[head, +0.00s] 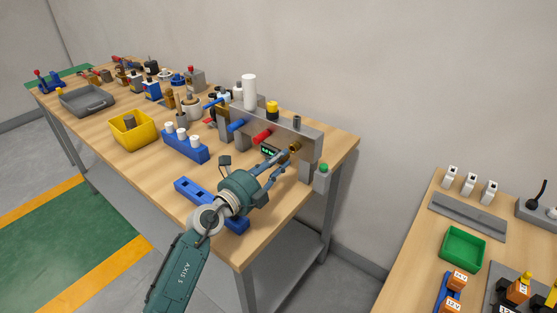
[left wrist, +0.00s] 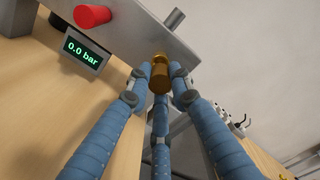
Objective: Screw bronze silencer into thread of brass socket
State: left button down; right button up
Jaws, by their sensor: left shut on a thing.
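My left gripper (head: 284,160) reaches up to the right end of the grey manifold. In the left wrist view its blue fingers are closed around the bronze silencer (left wrist: 160,80), a short brownish-gold cylinder. The brass socket (left wrist: 160,57) is on the manifold's face just beyond the silencer, and it also shows in the head view (head: 296,147). The silencer is in line with the socket and looks to be against it; I cannot tell whether the threads are engaged. The silencer is mostly hidden in the head view. My right gripper is not in view.
The grey manifold (head: 307,139) carries a blue fitting (head: 237,125) and a red fitting (head: 262,137). A pressure display (left wrist: 83,48) below reads 0.0 bar. A blue rack (head: 186,146) and a yellow bin (head: 133,138) stand left.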

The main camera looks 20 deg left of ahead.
pick_arm(q)
jog(key=shift+x, duration=1.3)
jog(key=c, duration=1.5)
grip_release()
jog(key=shift+w, duration=0.1)
jog(key=v, duration=1.2)
